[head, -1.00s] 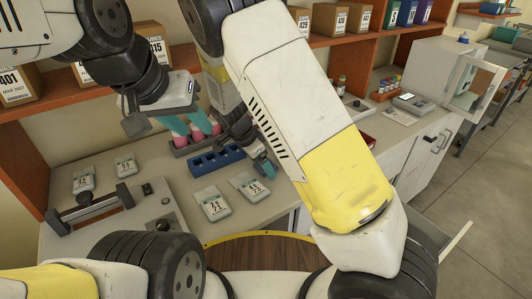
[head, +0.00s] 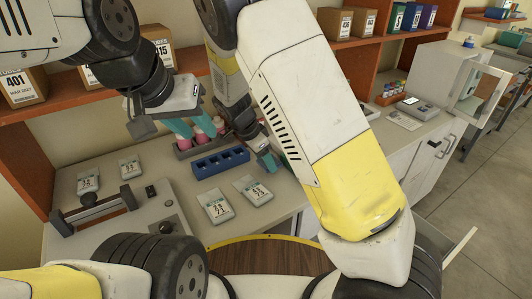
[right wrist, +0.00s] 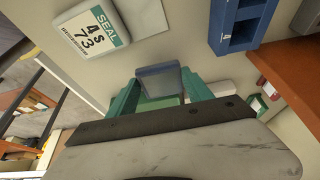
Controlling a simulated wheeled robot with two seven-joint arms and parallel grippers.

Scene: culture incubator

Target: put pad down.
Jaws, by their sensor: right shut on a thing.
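The pad (right wrist: 158,82), a small blue-grey block, is between the green fingertips of my right gripper (right wrist: 166,98) in the right wrist view. In the head view my right gripper (head: 268,158) is low over the bench, right of the blue rack; the pad is too small there to tell clearly. I cannot tell whether the pad touches the bench. My left gripper (head: 190,126) has its teal fingers apart, close to the pink-topped bottles (head: 203,134) in a grey rack.
A blue slotted rack (head: 220,162) stands before the bottles. Two SEAL-type cards (head: 215,207) lie in front of it, one also in the right wrist view (right wrist: 92,32). A grey device with a handle (head: 128,235) is at left.

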